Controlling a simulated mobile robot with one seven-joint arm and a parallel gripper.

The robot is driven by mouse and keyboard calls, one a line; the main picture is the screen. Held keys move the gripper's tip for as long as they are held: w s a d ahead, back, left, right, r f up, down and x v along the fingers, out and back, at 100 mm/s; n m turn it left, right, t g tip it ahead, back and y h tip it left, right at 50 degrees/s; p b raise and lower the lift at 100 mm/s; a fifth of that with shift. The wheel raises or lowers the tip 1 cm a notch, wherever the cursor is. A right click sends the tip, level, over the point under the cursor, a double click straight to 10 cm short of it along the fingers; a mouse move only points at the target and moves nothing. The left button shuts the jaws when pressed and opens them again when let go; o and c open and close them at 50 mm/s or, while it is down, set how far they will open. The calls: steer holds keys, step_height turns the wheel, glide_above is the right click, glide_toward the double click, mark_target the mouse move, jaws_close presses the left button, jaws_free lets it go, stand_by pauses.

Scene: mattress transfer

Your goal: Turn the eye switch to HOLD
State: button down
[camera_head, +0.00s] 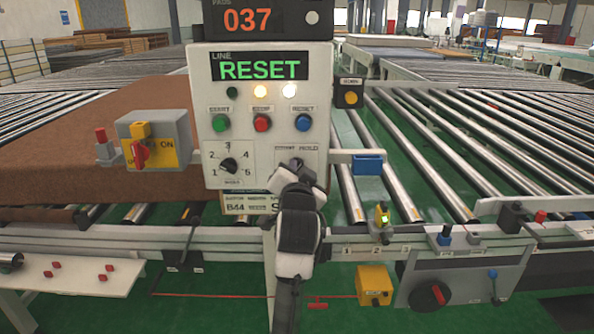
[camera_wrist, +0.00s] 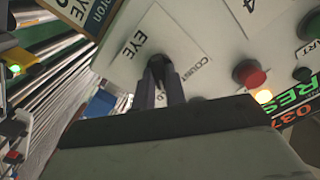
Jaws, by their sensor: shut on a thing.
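The eye switch sits low on the right side of the white control panel (camera_head: 262,110), under labels that read COUNT and HOLD. In the wrist view its small dark knob (camera_wrist: 158,63) shows between my fingertips, beside the COUNT label; the HOLD label is mostly covered by my fingers. My gripper (camera_head: 297,167) reaches up to the panel from below and is shut on the knob. In the wrist view my gripper (camera_wrist: 160,80) hides most of the knob, so I cannot tell which way it points. The display (camera_head: 259,68) reads RESET.
Left of the switch is a numbered dial (camera_head: 229,165). Green (camera_head: 220,123), red (camera_head: 262,123) and blue (camera_head: 303,122) buttons are above. A grey box with a red knob (camera_head: 140,154) is at left, a blue block (camera_head: 367,165) at right. A rail and roller conveyors surround the panel.

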stand_by(0.4)
steer(key=c, duration=1.4)
jaws_free()
steer(key=shift+c, duration=0.2)
steer(key=shift+s, duration=0.15)
steer(key=s+b, duration=0.9)
steer(key=s, duration=0.4)
steer(key=shift+s+b, duration=0.25)
steer(key=shift+b, duration=0.05)
